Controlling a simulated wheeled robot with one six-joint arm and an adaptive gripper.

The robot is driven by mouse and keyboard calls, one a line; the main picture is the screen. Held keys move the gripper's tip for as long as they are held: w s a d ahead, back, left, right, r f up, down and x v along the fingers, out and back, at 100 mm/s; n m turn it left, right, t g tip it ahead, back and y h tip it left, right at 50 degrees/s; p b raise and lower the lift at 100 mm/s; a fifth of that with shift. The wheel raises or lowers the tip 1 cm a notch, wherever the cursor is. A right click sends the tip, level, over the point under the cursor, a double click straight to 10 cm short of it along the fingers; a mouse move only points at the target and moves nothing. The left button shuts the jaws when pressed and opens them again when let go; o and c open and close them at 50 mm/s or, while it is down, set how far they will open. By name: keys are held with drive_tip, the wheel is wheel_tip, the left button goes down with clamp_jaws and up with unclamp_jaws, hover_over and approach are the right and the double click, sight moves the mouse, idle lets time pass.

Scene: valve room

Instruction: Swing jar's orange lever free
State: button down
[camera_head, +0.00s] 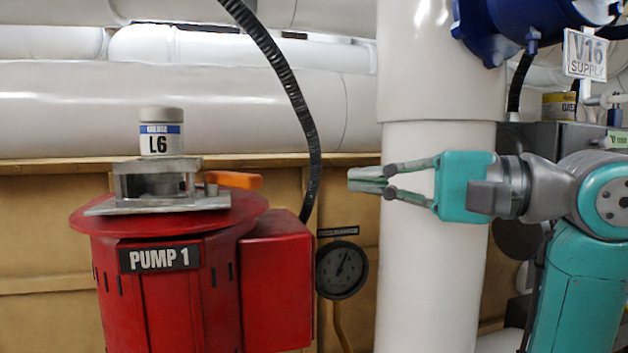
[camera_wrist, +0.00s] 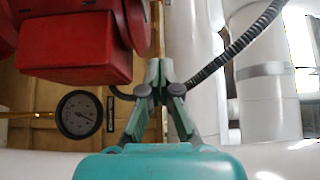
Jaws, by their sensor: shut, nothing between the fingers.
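The jar (camera_head: 160,132) is white with a grey lid and a label reading GREASE L6. It stands upright in a grey metal holder (camera_head: 157,182) on top of the red pump marked PUMP 1 (camera_head: 165,260). The orange lever (camera_head: 233,180) sticks out to the right from the holder's right side. My gripper (camera_head: 352,180) is shut and empty, to the right of the lever and apart from it, at about the lever's height in the picture. The jar and lever do not show there.
A black corrugated hose (camera_head: 290,90) hangs between the pump and my gripper. A round gauge (camera_head: 341,270) is below it. A thick white vertical pipe (camera_head: 430,260) stands behind my gripper. A V16 SUPPLY tag (camera_head: 585,55) hangs at the upper right.

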sight(223, 185)
drive_tip(key=a, duration=1.1)
drive_tip(key=shift+w, duration=0.3)
